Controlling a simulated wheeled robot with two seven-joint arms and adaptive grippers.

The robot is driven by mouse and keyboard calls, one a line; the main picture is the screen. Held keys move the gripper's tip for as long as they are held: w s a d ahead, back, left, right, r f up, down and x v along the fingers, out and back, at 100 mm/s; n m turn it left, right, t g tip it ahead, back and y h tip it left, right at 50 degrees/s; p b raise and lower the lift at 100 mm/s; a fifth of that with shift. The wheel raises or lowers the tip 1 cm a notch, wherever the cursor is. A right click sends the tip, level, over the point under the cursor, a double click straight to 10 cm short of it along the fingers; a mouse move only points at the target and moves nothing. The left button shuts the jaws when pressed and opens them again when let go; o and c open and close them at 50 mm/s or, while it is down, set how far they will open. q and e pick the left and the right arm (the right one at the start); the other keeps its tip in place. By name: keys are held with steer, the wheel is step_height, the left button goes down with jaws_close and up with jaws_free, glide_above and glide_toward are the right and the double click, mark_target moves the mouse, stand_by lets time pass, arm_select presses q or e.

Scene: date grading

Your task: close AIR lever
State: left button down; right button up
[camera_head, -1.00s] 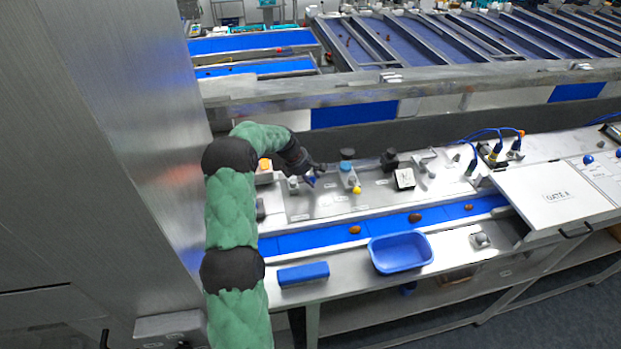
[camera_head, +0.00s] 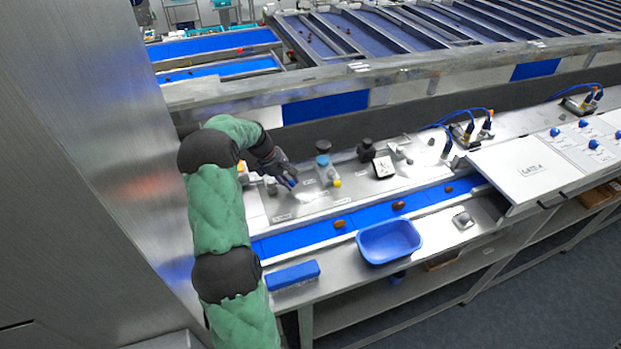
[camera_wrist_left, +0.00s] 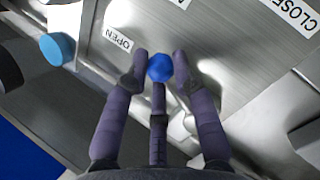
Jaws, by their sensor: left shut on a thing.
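The lever has a round blue knob (camera_wrist_left: 160,67), seen close up in the left wrist view. An OPEN label (camera_wrist_left: 118,39) lies to the left of the knob and a CLOSE label (camera_wrist_left: 294,14) at the top right. My left gripper (camera_wrist_left: 160,60) is shut on the knob, with fingers on both sides and one below it. In the head view my left gripper (camera_head: 290,182) is over the metal panel (camera_head: 350,184), left of a blue-topped fitting (camera_head: 322,161). The lever's arm is mostly hidden. The AIR label cannot be read. My right gripper is not in view.
A blue belt (camera_head: 365,208) carrying brown dates runs in front of the panel. A blue tub (camera_head: 390,240) and a blue block (camera_head: 292,275) are at the front edge. Dark knobs (camera_head: 366,150) stand right of the gripper. A large metal wall fills the left.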

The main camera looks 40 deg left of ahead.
arm_select(q)
steer(key=s+m, duration=0.1)
steer(key=d+m+g+h, duration=0.1)
steer(key=m, duration=0.1)
steer(key=shift+s+f+m, duration=0.1)
steer(key=shift+s+m, duration=0.2)
steer(key=shift+s, duration=0.05)
steer(key=m, duration=0.1)
steer(key=s+m+g, duration=0.1)
steer(key=s+m+h, duration=0.1)
steer(key=shift+d+m+g+b, duration=0.25)
steer(key=shift+m+g+b, duration=0.05)
steer(key=s+m, duration=0.1)
steer(key=m+g, duration=0.1)
steer(key=m, duration=0.1)
steer(key=shift+s+a+m, duration=0.1)
steer(key=shift+s+m, duration=0.2)
steer(key=shift+s, duration=0.05)
steer(key=shift+s+a+m+g, duration=0.25)
steer(key=shift+s+m+g, duration=0.5)
steer(key=shift+m, duration=0.55)
steer(key=c, duration=1)
jaws_free()
steer(key=shift+a, duration=0.1)
